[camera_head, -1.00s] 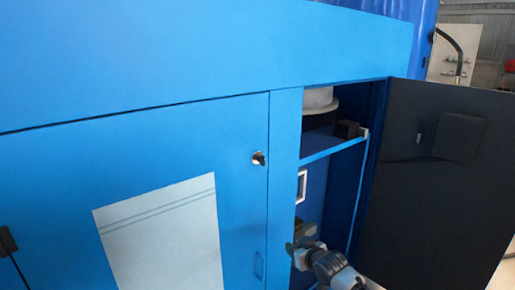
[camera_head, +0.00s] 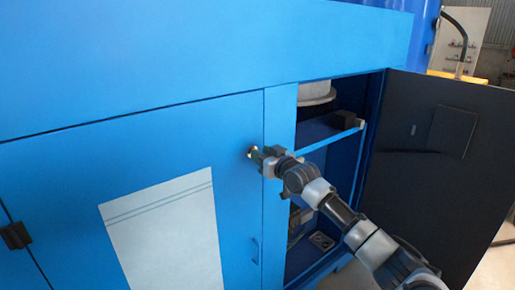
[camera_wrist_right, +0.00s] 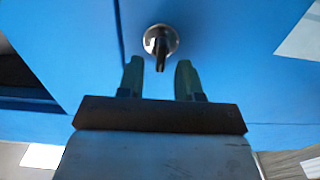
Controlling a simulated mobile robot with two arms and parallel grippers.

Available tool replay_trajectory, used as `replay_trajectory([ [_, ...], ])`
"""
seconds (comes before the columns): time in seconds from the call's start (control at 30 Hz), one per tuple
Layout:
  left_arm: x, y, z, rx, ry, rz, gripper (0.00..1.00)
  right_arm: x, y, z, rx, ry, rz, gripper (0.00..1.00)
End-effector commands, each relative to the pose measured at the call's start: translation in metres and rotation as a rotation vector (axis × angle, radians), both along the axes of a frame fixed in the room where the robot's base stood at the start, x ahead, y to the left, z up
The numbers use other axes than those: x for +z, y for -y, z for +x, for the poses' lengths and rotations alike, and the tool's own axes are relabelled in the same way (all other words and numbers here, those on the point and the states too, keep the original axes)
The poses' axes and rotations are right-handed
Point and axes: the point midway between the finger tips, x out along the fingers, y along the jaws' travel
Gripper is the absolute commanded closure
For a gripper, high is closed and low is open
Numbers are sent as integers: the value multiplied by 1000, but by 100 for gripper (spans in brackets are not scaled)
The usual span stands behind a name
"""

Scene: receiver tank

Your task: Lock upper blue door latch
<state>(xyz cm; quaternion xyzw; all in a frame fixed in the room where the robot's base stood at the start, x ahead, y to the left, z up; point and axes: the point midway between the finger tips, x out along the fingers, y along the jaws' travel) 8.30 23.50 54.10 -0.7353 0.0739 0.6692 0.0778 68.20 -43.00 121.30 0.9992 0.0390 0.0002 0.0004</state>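The upper blue door latch is a small round silver lock with a dark key-like knob near the right edge of the closed blue door (camera_head: 60,170). In the right wrist view the latch (camera_wrist_right: 160,41) shows clearly, its knob pointing toward my fingers. My right gripper (camera_wrist_right: 160,80) is open, with its two green-grey fingers apart and the knob between and just beyond their tips. In the head view my right gripper (camera_head: 256,154) is at the latch and partly hides it. I cannot tell whether a finger touches it. My left gripper is not in view.
A dark door (camera_head: 435,170) stands open at the right, beside an open compartment with a blue shelf bar (camera_head: 328,142). A light grey panel (camera_head: 165,235) is on the closed door.

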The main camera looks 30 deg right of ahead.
Motion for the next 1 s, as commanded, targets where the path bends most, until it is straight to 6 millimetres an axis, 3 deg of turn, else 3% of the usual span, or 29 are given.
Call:
replay_trajectory([
  [0.2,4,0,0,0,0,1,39,0,-2,21,0,0,2,65],
  [0.57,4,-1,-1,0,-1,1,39,-1,-2,25,0,0,1,65],
  [0.8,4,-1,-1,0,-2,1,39,-1,-2,24,0,-1,1,100],
  [1.0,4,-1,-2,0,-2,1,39,-1,-2,24,0,-2,8,100],
])
